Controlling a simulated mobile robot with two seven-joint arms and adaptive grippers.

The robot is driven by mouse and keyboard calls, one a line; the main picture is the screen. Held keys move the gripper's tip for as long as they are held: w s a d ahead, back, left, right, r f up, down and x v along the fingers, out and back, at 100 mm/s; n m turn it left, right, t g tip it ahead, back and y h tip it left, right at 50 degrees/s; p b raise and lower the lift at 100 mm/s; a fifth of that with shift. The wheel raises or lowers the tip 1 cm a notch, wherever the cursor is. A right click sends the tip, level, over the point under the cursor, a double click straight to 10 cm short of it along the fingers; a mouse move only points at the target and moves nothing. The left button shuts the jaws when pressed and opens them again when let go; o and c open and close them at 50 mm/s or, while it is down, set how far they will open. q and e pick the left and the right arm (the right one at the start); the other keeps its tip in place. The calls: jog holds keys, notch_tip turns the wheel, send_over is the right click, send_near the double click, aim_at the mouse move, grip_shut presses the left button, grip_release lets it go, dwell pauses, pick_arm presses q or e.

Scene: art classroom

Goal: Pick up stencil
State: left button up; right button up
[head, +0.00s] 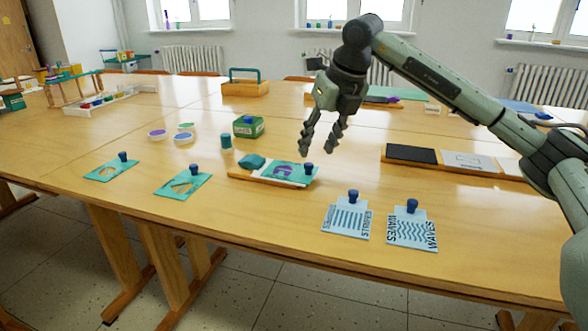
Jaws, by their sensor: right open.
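Several stencils with dark blue knobs lie on the wooden table. A teal stencil (105,171) is at the far left, and another teal stencil (178,188) with a cut-out lies to its right. A light blue "STRIPES" stencil (345,222) and a light blue "WAVES" stencil (412,235) lie near the front edge. My left gripper is not in view.
A green box (248,127), a teal jar (226,142) and several small paint dishes (184,138) stand left of my gripper. A tray with a dark panel (411,154) lies at the right. Bare tabletop lies between the stencils.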

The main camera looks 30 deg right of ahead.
aim_at(309, 164)
jog(key=x, duration=0.5)
jog(key=shift+w+f, duration=0.15)
jog(key=shift+f, duration=0.05)
grip_shut()
